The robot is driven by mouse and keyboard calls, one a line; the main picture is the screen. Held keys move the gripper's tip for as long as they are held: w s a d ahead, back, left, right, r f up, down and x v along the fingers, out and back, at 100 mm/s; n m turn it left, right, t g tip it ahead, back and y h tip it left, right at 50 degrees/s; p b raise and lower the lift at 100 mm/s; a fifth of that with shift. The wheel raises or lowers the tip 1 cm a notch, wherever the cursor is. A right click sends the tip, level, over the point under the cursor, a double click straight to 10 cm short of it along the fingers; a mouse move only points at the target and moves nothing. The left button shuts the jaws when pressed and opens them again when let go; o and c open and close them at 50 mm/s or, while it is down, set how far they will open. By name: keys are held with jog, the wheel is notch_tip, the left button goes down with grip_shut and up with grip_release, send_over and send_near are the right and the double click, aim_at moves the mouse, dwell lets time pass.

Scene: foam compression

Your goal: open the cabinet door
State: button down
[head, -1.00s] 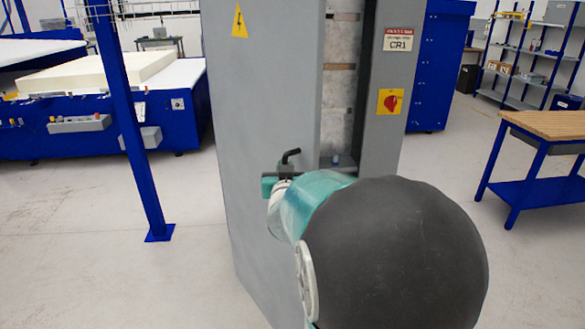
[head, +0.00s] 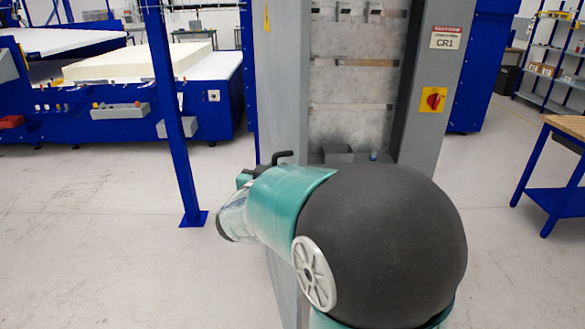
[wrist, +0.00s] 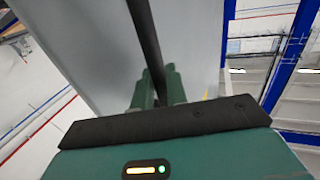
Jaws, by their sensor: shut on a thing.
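The grey cabinet (head: 430,110) stands upright in the middle of the head view. Its door (head: 276,90) is swung open and seen nearly edge-on at the left of the opening. The cabinet's pale interior (head: 350,82) is exposed. The black door handle (head: 283,156) shows just above my arm. In the wrist view the handle (wrist: 146,40) runs as a dark bar between the green fingers of my gripper (wrist: 158,88), which is shut on it. The door's grey face (wrist: 195,55) lies behind. My arm hides the lower cabinet and the gripper's fingertips in the head view.
A blue post (head: 172,120) stands left of the door, with a blue machine (head: 120,118) bearing foam behind it. A wooden-topped workbench (head: 565,130) stands at the right. The floor left of the door (head: 100,240) is clear.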

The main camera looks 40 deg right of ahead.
jog(key=w+a+m+g+h, duration=0.1)
jog(key=w+a+g, duration=0.1)
jog(key=w+a, duration=0.2)
jog(key=w+a+m+g+h, duration=0.1)
jog(key=w+a, duration=0.3)
jog(key=a, duration=0.4)
jog(key=shift+a+m+g, duration=0.4)
jog(key=shift+m+g, duration=0.1)
jog(key=c, duration=1.5)
grip_release()
jog(key=v, duration=1.3)
jog(key=shift+s+a+f, duration=0.1)
jog(key=shift+a+f, duration=0.05)
jog(key=shift+a, duration=0.25)
